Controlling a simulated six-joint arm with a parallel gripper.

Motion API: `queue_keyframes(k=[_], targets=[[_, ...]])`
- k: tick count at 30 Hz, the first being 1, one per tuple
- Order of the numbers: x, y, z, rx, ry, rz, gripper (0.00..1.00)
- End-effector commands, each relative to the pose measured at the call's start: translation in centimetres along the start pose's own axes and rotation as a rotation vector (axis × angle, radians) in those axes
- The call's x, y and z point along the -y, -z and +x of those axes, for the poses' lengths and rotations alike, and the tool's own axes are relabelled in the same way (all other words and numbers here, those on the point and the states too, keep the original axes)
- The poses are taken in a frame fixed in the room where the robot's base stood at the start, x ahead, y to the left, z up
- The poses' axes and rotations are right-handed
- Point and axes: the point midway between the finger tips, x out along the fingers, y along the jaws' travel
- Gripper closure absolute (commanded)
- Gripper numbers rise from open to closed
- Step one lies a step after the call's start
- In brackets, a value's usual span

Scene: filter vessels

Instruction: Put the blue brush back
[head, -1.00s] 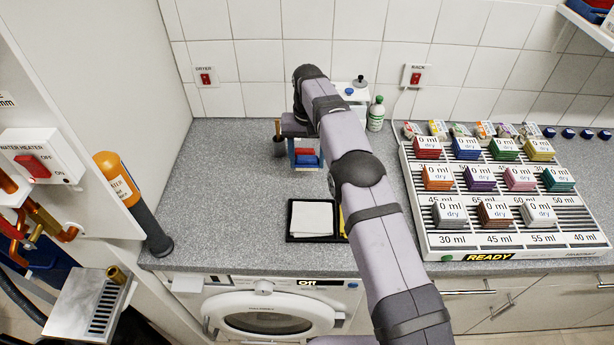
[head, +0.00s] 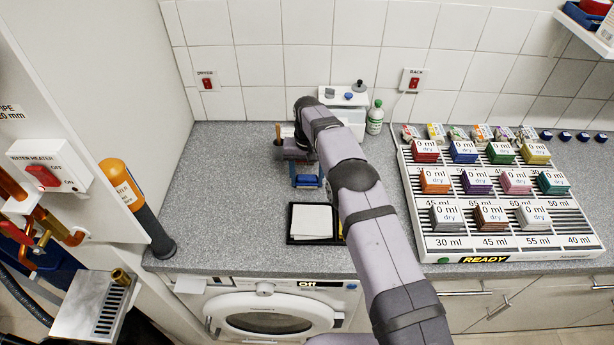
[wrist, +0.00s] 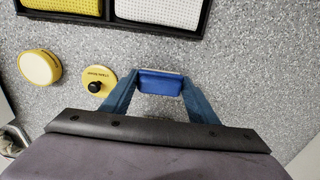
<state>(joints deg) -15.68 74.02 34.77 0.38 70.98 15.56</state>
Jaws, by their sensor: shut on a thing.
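The blue brush (wrist: 160,84) shows as a blue block with a pale edge between the two blue fingers of my gripper (wrist: 160,77) in the wrist view. The fingers are shut on it. In the head view my gripper (head: 307,180) is over the counter, behind the black tray, and the brush shows as a small blue block low between the fingers. I cannot tell whether the brush touches the counter. Its bristles are hidden.
A black tray (head: 290,238) with a white pad and a yellow pad lies in front. A yellow disc with a black knob (wrist: 98,82) and a round yellow pot (wrist: 40,67) are nearby. A brown holder (head: 279,151) stands left, a green-capped bottle (head: 375,118) behind, the block rack (head: 500,250) right.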

Motion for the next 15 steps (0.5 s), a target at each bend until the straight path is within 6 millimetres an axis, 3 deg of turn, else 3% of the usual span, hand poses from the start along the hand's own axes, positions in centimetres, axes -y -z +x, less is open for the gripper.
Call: queue_keyframes(k=[6,7,9,15], targets=[[0.00,0.01,0.39,0.000,0.000,0.000,0.67],[0.00,0.01,0.39,0.000,0.000,0.000,0.44],[0.00,0.01,0.28,0.000,0.000,0.000,0.27],[0.00,0.00,0.28,0.000,0.000,0.000,0.27]])
